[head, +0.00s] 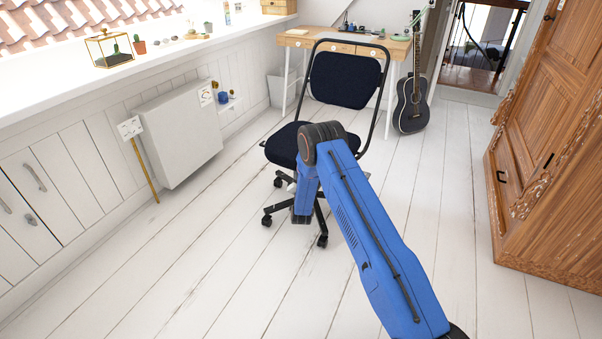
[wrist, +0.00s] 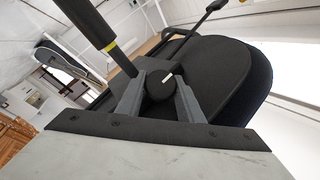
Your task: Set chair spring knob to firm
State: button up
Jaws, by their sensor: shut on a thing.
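The office chair (head: 345,80) with dark blue seat and backrest stands on the floor in front of the desk. In the wrist view the dark underside of its seat (wrist: 222,75) fills the right side. My gripper (wrist: 161,86) is shut on the round black spring knob (wrist: 160,88), one grey finger on each side. No setting labels are readable. In the head view my blue arm hides the knob and the gripper's fingers.
A dark post (wrist: 88,24) with a yellow band runs close by my left finger. A guitar (head: 412,103) leans by the desk (head: 295,40). A wooden wardrobe (head: 548,150) stands right, a white radiator (head: 180,130) left. The floor between is clear.

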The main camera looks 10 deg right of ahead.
dwell(0.4)
jog(key=o, duration=1.1)
jog(key=shift+c, duration=0.2)
jog(key=shift+s, duration=0.1)
jog(key=v, duration=1.7)
jog(key=shift+s, duration=0.15)
